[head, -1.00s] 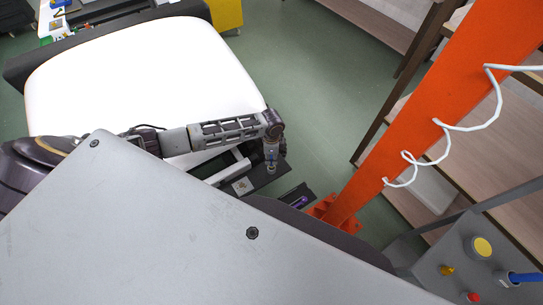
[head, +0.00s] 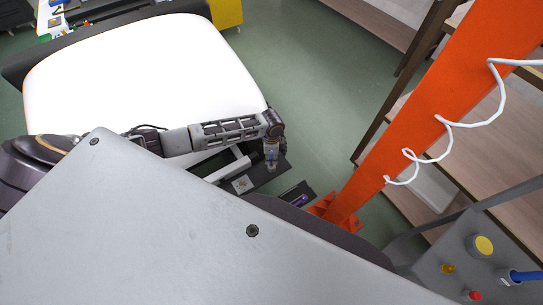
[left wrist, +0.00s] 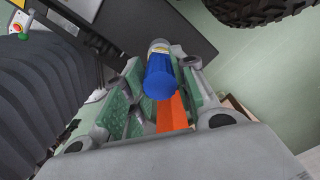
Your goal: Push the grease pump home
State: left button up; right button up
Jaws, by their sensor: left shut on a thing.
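My left gripper (head: 271,158) is at the end of my left arm, above a dark flat part beside the white cover, and is small in the head view. In the left wrist view my left gripper (left wrist: 162,66) has its green-padded fingers on either side of a blue cylinder (left wrist: 160,78) with a grey end. I take this cylinder to be the grease pump; it is held between the fingers. How far it sits in its seat cannot be told. My right gripper is not in view.
A large white cover (head: 130,75) lies behind my left arm. An orange post (head: 410,125) with a coiled white cable stands to the right. A grey control box (head: 470,265) with coloured buttons is at lower right. Green floor (head: 310,95) is clear between cover and post.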

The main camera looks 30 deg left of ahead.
pick_arm(q)
jog(key=o, duration=1.1)
notch_tip(320, 180, up, 12)
dwell(0.5)
dwell(0.9)
